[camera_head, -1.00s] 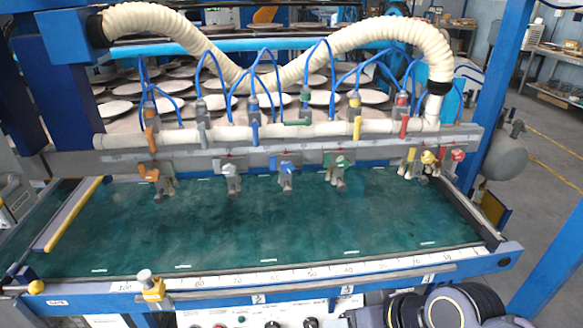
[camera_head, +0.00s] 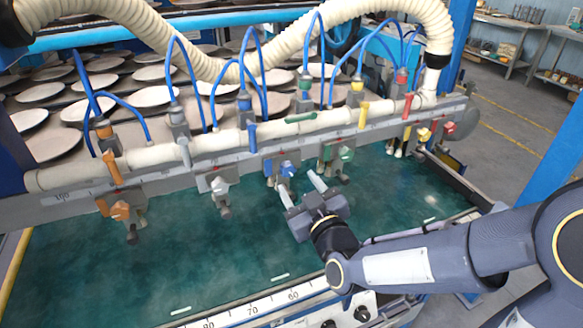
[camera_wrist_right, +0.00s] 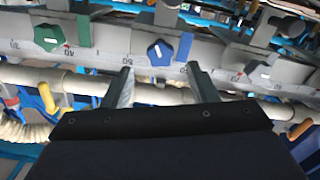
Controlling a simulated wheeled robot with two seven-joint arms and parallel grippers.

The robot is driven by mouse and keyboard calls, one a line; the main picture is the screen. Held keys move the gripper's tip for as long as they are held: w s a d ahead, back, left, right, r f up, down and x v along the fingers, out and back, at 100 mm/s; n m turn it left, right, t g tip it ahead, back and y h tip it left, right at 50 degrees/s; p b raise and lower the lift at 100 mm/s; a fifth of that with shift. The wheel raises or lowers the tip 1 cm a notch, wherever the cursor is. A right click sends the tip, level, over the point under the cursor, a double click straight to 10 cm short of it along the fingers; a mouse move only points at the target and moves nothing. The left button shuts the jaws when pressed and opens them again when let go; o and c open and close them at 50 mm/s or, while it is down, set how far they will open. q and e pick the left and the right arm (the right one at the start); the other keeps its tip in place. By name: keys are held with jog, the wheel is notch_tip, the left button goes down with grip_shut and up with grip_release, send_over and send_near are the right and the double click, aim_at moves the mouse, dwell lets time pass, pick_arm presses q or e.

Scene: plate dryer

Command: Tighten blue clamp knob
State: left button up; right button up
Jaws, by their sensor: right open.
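The blue clamp knob (camera_head: 288,168) is on the rail over the green table, between the white knob (camera_head: 218,186) and the green knob (camera_head: 346,154). In the right wrist view the blue star-shaped knob (camera_wrist_right: 160,53) sits just beyond the fingertips, roughly centred between them. My right gripper (camera_head: 299,182) is open and empty, its two fingers pointing at the blue knob from the front; it also shows in the wrist view (camera_wrist_right: 160,69). A small gap seems to separate fingers and knob. My left gripper is out of view.
An orange knob (camera_head: 120,210) is at left; red and yellow knobs (camera_head: 424,134) are at right. Blue hoses and a white pipe (camera_head: 215,143) run above the rail. The green table surface (camera_head: 200,255) is clear.

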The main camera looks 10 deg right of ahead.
aim_at(289, 172)
jog(key=w, duration=0.3)
jog(key=w+a, duration=0.1)
jog(key=w, duration=0.2)
jog(key=shift+a+p, duration=0.1)
jog(key=shift+p, duration=0.3)
jog(key=shift+c, duration=0.2)
jog(key=c, duration=0.9)
